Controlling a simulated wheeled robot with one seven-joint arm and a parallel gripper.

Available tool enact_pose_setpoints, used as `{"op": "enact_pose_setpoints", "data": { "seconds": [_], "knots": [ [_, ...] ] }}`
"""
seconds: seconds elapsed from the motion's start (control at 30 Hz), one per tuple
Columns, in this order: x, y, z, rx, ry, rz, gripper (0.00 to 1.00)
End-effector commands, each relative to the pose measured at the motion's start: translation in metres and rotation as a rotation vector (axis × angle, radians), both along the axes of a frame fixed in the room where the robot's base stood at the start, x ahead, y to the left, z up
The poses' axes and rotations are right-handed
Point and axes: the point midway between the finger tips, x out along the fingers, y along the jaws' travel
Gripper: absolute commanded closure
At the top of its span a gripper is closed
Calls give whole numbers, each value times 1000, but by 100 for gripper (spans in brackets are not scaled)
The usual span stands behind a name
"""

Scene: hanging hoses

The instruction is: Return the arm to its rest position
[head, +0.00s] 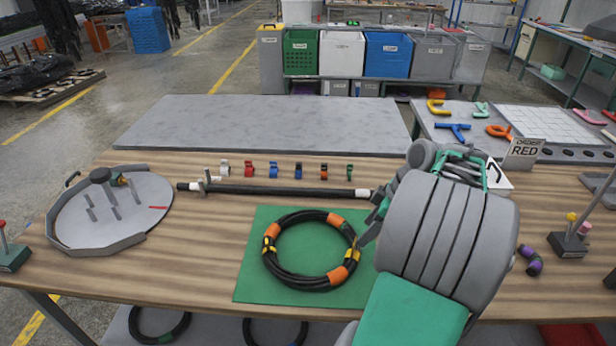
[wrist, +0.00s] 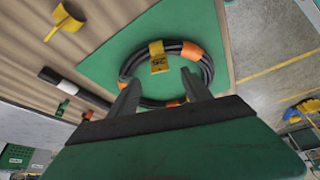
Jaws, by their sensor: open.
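My arm fills the right middle of the head view, with its large grey links in front of the table. My gripper (wrist: 160,88) shows in the wrist view with its two dark fingers apart and nothing between them that it holds. A coiled black hose (head: 272,262) with orange and yellow bands lies on a green mat (head: 247,285). In the wrist view the coil (wrist: 203,56) lies beyond the fingertips, with a yellow tag (wrist: 158,62) marked 25. In the head view the fingertips are mostly hidden by the arm, close to the coil's right side.
A round grey tray (head: 75,222) stands at the left of the wooden table (head: 195,262). A black bar (head: 275,190) and several coloured clips lie behind the mat. Bare table lies left of the mat.

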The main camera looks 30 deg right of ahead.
Motion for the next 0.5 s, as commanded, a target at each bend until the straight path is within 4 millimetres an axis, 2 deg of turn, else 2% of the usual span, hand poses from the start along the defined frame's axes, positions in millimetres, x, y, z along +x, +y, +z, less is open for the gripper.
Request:
{"op": "enact_pose_setpoints", "data": {
  "seconds": [0.13, 0.2, 0.27, 0.4, 0.5],
  "knots": [
    [1, -1, 0, 50, 34, -160, 43],
    [1, -9, -3, 82, 69, -324, 43],
    [-6, -12, -15, 123, 122, -492, 43],
    [-40, -5, -55, 214, 283, -893, 43],
    [-71, 3, -69, 227, 369, -1158, 43]
  ]
}}
